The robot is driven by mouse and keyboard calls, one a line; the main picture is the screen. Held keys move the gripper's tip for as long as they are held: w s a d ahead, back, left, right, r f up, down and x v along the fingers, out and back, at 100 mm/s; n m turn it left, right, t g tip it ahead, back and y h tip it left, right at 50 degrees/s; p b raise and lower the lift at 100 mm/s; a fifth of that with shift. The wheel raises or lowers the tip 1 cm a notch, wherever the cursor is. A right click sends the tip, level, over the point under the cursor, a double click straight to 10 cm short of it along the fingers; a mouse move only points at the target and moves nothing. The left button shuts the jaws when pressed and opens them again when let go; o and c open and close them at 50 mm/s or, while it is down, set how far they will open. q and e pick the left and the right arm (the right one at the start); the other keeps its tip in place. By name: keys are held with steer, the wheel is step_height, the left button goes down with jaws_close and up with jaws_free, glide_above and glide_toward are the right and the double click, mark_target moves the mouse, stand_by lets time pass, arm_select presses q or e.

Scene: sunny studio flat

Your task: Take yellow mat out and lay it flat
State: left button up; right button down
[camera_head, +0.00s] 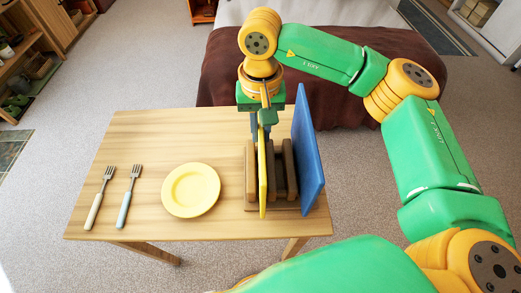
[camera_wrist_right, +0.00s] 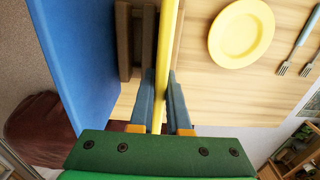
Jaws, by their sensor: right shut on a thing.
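The yellow mat (camera_head: 262,180) stands upright, edge-on, in the brown wooden rack (camera_head: 249,165) at the right of the table. It also shows as a thin yellow edge in the right wrist view (camera_wrist_right: 170,40). My right gripper (camera_head: 260,123) is above the rack, pointing down, and is shut on the mat's top edge. In the wrist view its two blue-grey fingers (camera_wrist_right: 161,100) lie on either side of the mat. A blue mat (camera_head: 308,150) stands tilted at the rack's right side. My left gripper is not in view.
On the wooden table (camera_head: 140,140), a yellow plate (camera_head: 191,190) lies left of the rack. Two forks, one cream-handled (camera_head: 98,198) and one blue-handled (camera_head: 128,196), lie further left. The table's back left area is bare. A brown-covered bed (camera_head: 225,70) stands behind the table.

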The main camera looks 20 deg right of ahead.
steer(key=shift+r, duration=0.1)
arm_select(q)
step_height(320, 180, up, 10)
steer(key=p, duration=1)
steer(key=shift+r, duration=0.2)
arm_select(e)
step_height(320, 180, up, 13)
steer(key=shift+r, duration=0.15)
